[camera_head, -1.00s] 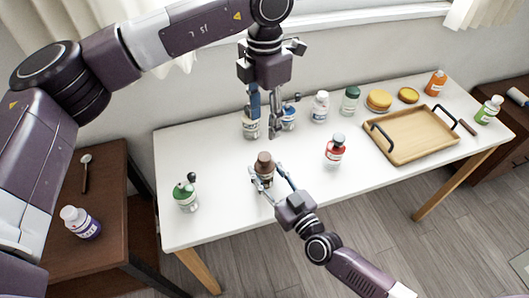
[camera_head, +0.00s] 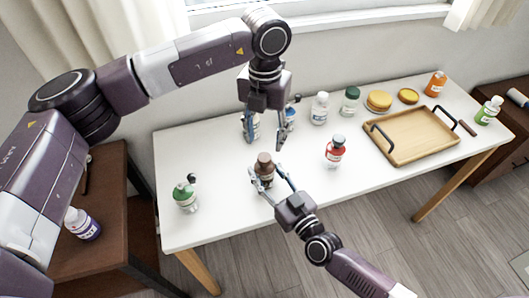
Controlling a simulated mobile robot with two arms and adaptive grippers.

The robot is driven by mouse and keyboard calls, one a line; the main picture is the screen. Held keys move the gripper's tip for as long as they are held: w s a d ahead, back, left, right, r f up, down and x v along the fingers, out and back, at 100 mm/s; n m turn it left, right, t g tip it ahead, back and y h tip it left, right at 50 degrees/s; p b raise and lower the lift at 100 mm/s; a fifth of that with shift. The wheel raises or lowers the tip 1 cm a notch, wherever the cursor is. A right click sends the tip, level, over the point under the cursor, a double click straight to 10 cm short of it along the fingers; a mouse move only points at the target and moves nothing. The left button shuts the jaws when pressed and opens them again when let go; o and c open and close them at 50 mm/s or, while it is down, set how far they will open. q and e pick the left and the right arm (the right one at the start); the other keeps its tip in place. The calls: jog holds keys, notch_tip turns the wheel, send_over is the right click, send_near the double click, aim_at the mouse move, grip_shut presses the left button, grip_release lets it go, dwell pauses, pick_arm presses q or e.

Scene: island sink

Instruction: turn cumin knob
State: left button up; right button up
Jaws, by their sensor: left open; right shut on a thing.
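A bottle with a brown cap (camera_head: 264,159), which I take to be the cumin, stands upright at the front middle of the white table. My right gripper (camera_head: 264,183) is shut on the bottle's body from the front right. The brown cap shows above its fingers. My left gripper (camera_head: 264,142) points down, open, above and just behind the brown cap, with its fingers apart. I cannot tell whether a finger touches the cap. The label is too small and covered to read.
Behind my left gripper stand a white-labelled bottle (camera_head: 256,125) and a blue-labelled one (camera_head: 290,122). A red bottle (camera_head: 335,152) stands to the right, a green-capped bottle (camera_head: 186,196) to the left. A wooden tray (camera_head: 410,150) lies farther right. Free white table lies between them.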

aim_at(264, 157)
pick_arm(q)
notch_tip(264, 157, down, 7)
jog(key=shift+r, duration=0.1)
dwell(0.3)
jog(key=c, duration=1.2)
jog(key=shift+m, duration=2.8)
jog(key=o, duration=1.2)
jog(key=shift+r, duration=0.1)
